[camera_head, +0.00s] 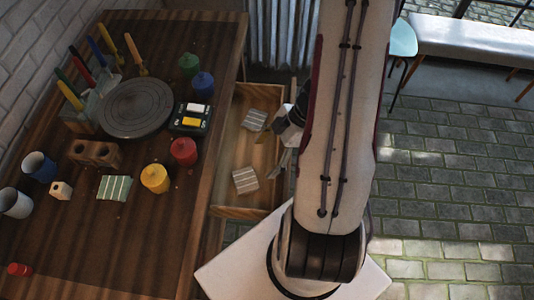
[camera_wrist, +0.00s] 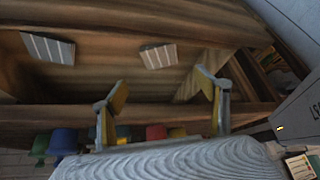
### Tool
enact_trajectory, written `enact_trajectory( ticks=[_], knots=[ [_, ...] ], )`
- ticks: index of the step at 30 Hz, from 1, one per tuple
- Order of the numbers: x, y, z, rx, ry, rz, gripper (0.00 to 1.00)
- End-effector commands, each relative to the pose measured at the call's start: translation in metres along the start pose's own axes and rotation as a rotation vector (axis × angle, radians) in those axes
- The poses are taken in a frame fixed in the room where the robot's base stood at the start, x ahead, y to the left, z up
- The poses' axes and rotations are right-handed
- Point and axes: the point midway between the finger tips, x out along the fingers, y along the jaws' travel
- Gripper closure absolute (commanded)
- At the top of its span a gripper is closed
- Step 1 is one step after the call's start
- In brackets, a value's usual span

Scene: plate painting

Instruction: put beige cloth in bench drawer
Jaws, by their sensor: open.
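The bench drawer (camera_head: 230,212) stands open on the right side of the bench. Two pale striped cloths lie apart inside it, one toward the back (camera_head: 254,120) and one toward the front (camera_head: 245,180). Both also show in the wrist view, at the left (camera_wrist: 48,48) and the middle (camera_wrist: 158,56). A third striped cloth, pale greenish beige (camera_head: 114,187), lies flat on the bench top. My gripper (camera_head: 282,160) is at the drawer's right side, partly hidden by my arm. In the wrist view its fingers (camera_wrist: 162,92) are spread, with nothing between them.
The bench top (camera_head: 150,235) holds a yellow pot (camera_head: 155,178), a red pot (camera_head: 183,152), a turntable (camera_head: 135,107), a brick (camera_head: 95,154), mugs (camera_head: 39,166) and upright tools. A grey bench (camera_head: 470,38) stands at the back right. The paved floor (camera_head: 450,170) is clear.

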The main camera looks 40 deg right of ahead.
Motion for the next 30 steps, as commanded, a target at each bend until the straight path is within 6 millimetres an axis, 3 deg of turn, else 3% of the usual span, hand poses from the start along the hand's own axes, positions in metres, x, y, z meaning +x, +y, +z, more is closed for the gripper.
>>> enact_trajectory(
  ticks=[8, 14, 21, 30],
  knots=[
    [-0.006, 0.013, -0.001, 0.004, -0.034, 0.039, 0.26],
    [-0.029, 0.049, -0.004, 0.026, -0.127, 0.156, 0.26],
    [-0.076, 0.099, -0.017, 0.083, -0.262, 0.355, 0.26],
    [-0.145, 0.134, -0.044, 0.195, -0.377, 0.588, 0.26]
  ],
)
